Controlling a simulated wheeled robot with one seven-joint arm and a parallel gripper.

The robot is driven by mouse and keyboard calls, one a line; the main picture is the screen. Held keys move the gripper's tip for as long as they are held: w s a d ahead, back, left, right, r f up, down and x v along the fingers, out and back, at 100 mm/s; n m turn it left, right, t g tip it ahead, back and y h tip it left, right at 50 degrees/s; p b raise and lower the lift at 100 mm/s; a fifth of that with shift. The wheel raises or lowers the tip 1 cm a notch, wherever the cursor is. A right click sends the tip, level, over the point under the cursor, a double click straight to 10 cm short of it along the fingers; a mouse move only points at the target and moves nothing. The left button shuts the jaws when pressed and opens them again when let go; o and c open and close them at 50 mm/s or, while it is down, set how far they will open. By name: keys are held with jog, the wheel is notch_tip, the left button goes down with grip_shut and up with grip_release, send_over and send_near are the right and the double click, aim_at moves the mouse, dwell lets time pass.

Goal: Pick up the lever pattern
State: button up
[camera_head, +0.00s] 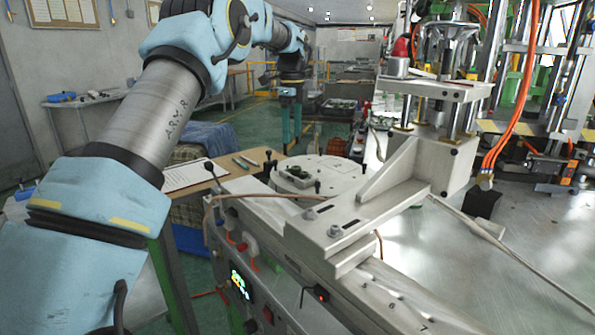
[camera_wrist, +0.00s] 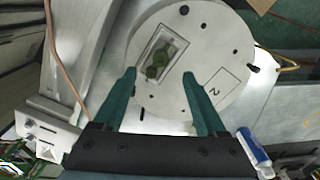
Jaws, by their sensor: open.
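The green lever pattern (camera_wrist: 157,66) lies in a rectangular recess of a round pale mold plate (camera_wrist: 215,50) in the wrist view. In the head view it is a small dark green shape (camera_head: 297,172) on the same plate (camera_head: 335,175). My gripper (camera_wrist: 158,75) is open, with its two teal fingers apart and nothing between them. In the wrist view the fingertips appear on either side of the recess's near end. In the head view my gripper (camera_head: 291,125) points down and appears above and behind the plate, clear of it.
Short black pegs stand around the plate. A pale machine bracket (camera_head: 390,185) and press columns stand to the right. A white and blue tube (camera_wrist: 252,148) lies near the plate. A clipboard sheet (camera_head: 190,174) and pens (camera_head: 245,162) lie on the wooden table at left.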

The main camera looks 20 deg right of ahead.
send_over(295, 167)
notch_tip(295, 167, down, 5)
jog(key=shift+w+a+f+p, duration=0.1)
jog(key=shift+w+a+p, duration=0.05)
jog(key=shift+p, duration=0.3)
jog(key=f+p, duration=0.2)
jog(key=f, duration=0.2)
jog(key=shift+d, duration=0.2)
jog(key=shift+f, duration=0.6)
